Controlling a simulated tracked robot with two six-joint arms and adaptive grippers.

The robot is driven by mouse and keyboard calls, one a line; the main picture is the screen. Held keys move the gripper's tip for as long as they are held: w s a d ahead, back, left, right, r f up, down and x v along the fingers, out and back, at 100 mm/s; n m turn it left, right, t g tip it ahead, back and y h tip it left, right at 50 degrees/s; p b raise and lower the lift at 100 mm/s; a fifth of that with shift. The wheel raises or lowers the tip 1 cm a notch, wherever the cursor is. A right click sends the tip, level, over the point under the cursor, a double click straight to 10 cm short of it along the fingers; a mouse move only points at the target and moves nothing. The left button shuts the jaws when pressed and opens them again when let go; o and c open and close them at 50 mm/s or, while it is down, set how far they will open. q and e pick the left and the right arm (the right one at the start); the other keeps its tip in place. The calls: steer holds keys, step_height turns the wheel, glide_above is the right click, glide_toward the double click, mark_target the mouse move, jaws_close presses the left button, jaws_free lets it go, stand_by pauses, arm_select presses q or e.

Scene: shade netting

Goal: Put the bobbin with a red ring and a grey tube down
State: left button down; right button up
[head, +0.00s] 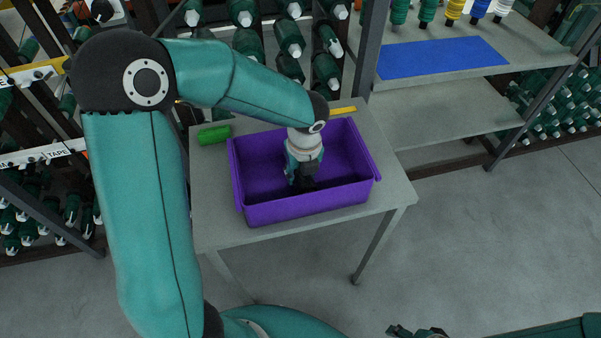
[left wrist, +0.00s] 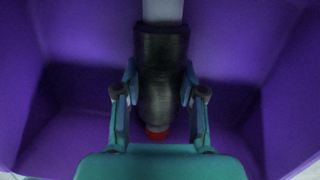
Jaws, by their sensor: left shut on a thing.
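The bobbin (left wrist: 160,92) is dark, almost black, with a red ring at its lower end and a pale grey tube at its upper end in the left wrist view. My left gripper (head: 303,182) reaches down into a purple crate (head: 310,208). Its two fingers (left wrist: 160,78) are shut on the bobbin from both sides. The bobbin is low inside the crate, close to the floor; I cannot tell whether it touches. In the head view the gripper mostly hides it. Part of my right gripper (head: 415,331) shows at the bottom edge, away from the table; its jaws are unclear.
The crate stands on a grey table (head: 222,190). A green roll (head: 214,134) lies left of the crate, and a yellow strip (head: 343,110) lies behind it. A shelf with a blue mat (head: 440,58) stands right. Racks of green bobbins fill the back.

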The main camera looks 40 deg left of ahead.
arm_select(q)
step_height(320, 180, up, 21)
steer(key=p, duration=0.2)
steer(key=m+b, duration=0.1)
steer(key=b, duration=1.6)
glide_toward(295, 173)
steer(key=f, duration=0.3)
steer(key=w+f, duration=0.1)
steer(key=f, duration=0.3)
steer(key=w+f, duration=0.1)
steer(key=f, duration=0.3)
steer(key=shift+w+a, duration=0.1)
steer(key=shift+a, duration=0.2)
steer(key=c, duration=0.7)
jaws_free()
